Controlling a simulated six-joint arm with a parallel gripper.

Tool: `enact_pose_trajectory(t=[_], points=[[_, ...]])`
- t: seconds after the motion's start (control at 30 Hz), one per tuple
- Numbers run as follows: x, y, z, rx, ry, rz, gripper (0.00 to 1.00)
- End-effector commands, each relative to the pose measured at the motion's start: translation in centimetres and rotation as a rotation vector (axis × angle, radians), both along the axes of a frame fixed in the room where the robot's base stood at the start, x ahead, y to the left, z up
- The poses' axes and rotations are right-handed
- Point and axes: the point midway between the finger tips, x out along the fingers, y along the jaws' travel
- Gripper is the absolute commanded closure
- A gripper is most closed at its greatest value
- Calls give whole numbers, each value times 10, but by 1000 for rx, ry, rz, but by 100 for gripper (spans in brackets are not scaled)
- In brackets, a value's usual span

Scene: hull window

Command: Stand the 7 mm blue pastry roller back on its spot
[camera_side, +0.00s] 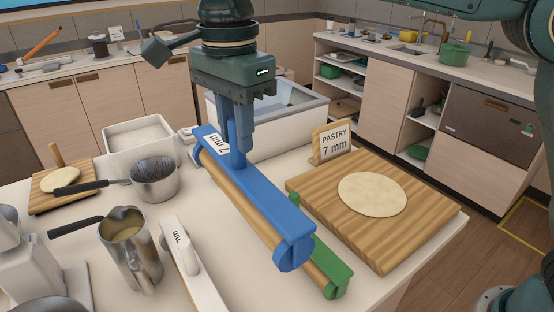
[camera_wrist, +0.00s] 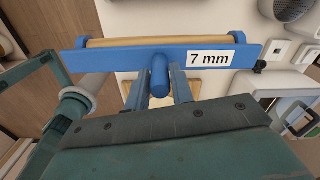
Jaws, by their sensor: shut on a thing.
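The blue pastry roller (camera_side: 262,205) has a blue top bar with a "7 mm" label, blue end discs and a wooden rolling cylinder. My gripper (camera_side: 239,150) is shut on the upright blue handle of the bar and holds the roller over the counter. In the wrist view the roller (camera_wrist: 120,57) spans the top, its handle between my gripper's fingers (camera_wrist: 160,88). A wooden board (camera_side: 430,215) with a "PASTRY 7 mm" sign (camera_side: 334,144) and a round of dough (camera_side: 372,194) lies right of the roller.
A green roller (camera_side: 336,272) lies partly hidden beneath the blue one. A white roller (camera_side: 183,262), a steel jug (camera_side: 130,255) and a saucepan (camera_side: 156,180) stand to the left. A white tray (camera_side: 138,135) and a small board with dough (camera_side: 62,180) lie behind them.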

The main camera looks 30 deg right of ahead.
Motion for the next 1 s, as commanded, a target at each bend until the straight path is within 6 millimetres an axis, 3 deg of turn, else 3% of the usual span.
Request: enact_pose_trajectory(t=[0.5,0.7,1.0], points=[[0,0,-89,0,2,0,100],[0,0,-101,0,1,0,100],[0,0,-101,0,0,0,100]])
